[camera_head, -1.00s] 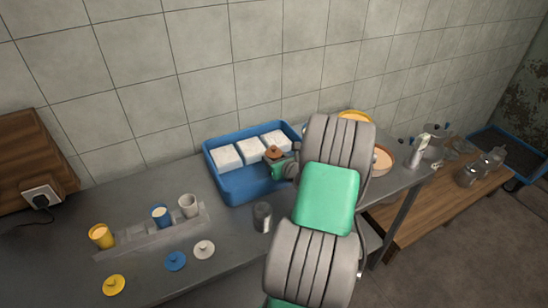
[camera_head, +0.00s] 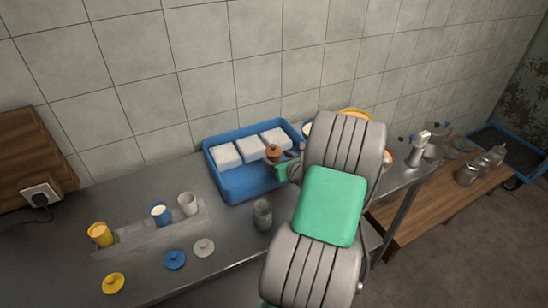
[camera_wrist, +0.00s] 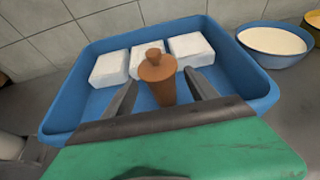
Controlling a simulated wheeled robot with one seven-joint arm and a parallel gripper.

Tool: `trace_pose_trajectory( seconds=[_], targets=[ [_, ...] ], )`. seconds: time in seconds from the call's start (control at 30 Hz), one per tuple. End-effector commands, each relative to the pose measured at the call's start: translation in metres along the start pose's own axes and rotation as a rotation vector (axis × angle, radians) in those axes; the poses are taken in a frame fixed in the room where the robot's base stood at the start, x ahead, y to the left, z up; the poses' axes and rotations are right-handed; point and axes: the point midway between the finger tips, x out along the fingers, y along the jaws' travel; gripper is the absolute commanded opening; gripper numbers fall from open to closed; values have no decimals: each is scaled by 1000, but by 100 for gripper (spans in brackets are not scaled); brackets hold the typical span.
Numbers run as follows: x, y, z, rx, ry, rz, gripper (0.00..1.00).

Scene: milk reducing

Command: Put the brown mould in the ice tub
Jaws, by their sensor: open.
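The brown mould (camera_wrist: 158,77), a brown cylinder with a knobbed lid, is upright inside the blue ice tub (camera_wrist: 62,117), in front of the white ice blocks. Its lid also shows in the head view (camera_head: 273,152), over the tub's right part. My gripper (camera_wrist: 162,90) is open, its two dark fingers apart on either side of the mould. A gap shows between the mould and the fingers. The mould's lower end is hidden behind my gripper, so I cannot see whether it rests on the tub floor. The tub (camera_head: 232,190) stands against the tiled wall.
A grey cylinder (camera_head: 262,215) stands just in front of the tub. A rack (camera_head: 130,237) with yellow, blue and white cups is at left, with loose lids (camera_head: 175,260) before it. A bowl of white liquid (camera_wrist: 273,41) stands right of the tub. My arm hides part of the table.

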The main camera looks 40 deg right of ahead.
Motion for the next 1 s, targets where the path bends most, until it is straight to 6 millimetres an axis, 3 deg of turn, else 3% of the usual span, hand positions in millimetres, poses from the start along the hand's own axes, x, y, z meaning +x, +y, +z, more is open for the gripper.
trace_pose_trajectory(
  seconds=[0.1,0.3,0.47,0.57,0.67,0.77,0.8,0.9,1.0],
  targets=[
    [-33,-2,-1,0,-2,-7,67],
    [-76,-2,0,0,-1,-4,67],
    [-87,0,0,-1,0,-1,67],
    [-84,14,3,-81,20,33,67],
    [-74,67,10,-396,87,155,67],
    [-76,145,13,-930,153,364,67],
    [-84,178,13,-1184,163,465,67],
    [-119,243,11,-1791,131,713,67],
    [-167,288,10,-2331,18,952,67]
  ],
)
